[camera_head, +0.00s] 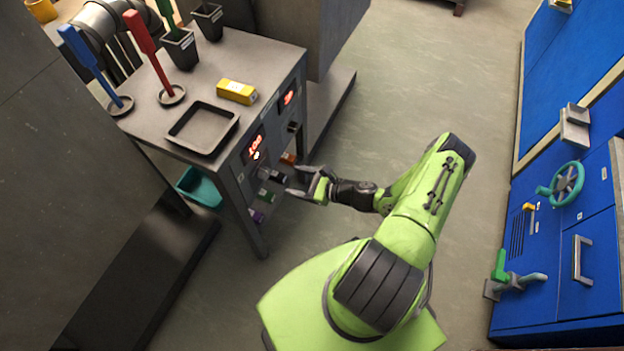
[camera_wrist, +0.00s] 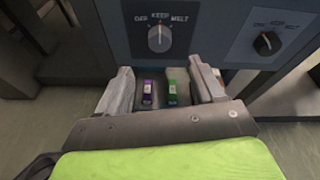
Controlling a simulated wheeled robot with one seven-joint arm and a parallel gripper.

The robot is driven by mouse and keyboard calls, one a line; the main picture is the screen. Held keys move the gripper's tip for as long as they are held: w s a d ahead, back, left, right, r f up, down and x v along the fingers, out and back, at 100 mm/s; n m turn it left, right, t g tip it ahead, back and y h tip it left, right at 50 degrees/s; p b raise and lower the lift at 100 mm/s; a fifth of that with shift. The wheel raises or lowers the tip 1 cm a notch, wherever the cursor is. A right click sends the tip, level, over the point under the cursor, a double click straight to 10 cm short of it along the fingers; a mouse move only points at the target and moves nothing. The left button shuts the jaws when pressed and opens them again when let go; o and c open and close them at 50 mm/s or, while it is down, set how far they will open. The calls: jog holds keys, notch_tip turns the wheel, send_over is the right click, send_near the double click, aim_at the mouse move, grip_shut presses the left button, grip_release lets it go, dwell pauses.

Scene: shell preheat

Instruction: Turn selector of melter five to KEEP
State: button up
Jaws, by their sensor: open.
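A grey selector knob (camera_wrist: 158,39) on the dark front panel is marked OFF, KEEP and MELT in the wrist view. Its pointer appears to stand upright, toward KEEP. A second, black selector knob (camera_wrist: 267,43) with the same marks is to its right; its setting is too small to tell. No number five is readable, so I cannot tell which belongs to melter five. My gripper (camera_wrist: 161,77) is open, its fingers apart just below and in front of the grey knob. In the head view my gripper (camera_head: 301,181) is close to the panel's front.
Purple (camera_wrist: 148,92) and green (camera_wrist: 170,92) tagged pieces show between my fingers. The bench (camera_head: 265,60) carries a black tray (camera_head: 203,128), a yellow block (camera_head: 237,91), and red and blue upright tools. Blue cabinets (camera_head: 565,230) stand at right. The floor between is clear.

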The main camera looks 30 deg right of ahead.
jog(key=v, duration=0.6)
jog(key=shift+p, duration=0.4)
jog(key=s+a+r+n+g+h+p, duration=0.1)
jog(key=a+r+n+g+h+p, duration=0.15)
jog(key=r+n, duration=0.6)
jog(key=s+a+r+n+g+h+p, duration=0.15)
jog(key=r+n+g, duration=0.3)
jog(key=r, duration=0.75)
jog(key=a+r+n+g+h+p, duration=0.1)
jog(key=r+n+g+p, duration=0.2)
jog(key=r+n, duration=0.55)
jog(key=s+a+r+n+t+h+p, duration=0.1)
jog(key=s+a+r+n+t+p, duration=0.1)
jog(key=s+r, duration=0.4)
jog(key=s+a+r+n+t+h+p, duration=0.1)
jog(key=s+r+n+h+p, duration=0.1)
jog(key=s+r, duration=0.5)
notch_tip(320, 180, up, 7)
jog(key=shift+s+a+f+n+t+h, duration=0.2)
jog(key=shift+s+a+n+t+h, duration=0.1)
jog(key=shift+a+n+t, duration=0.15)
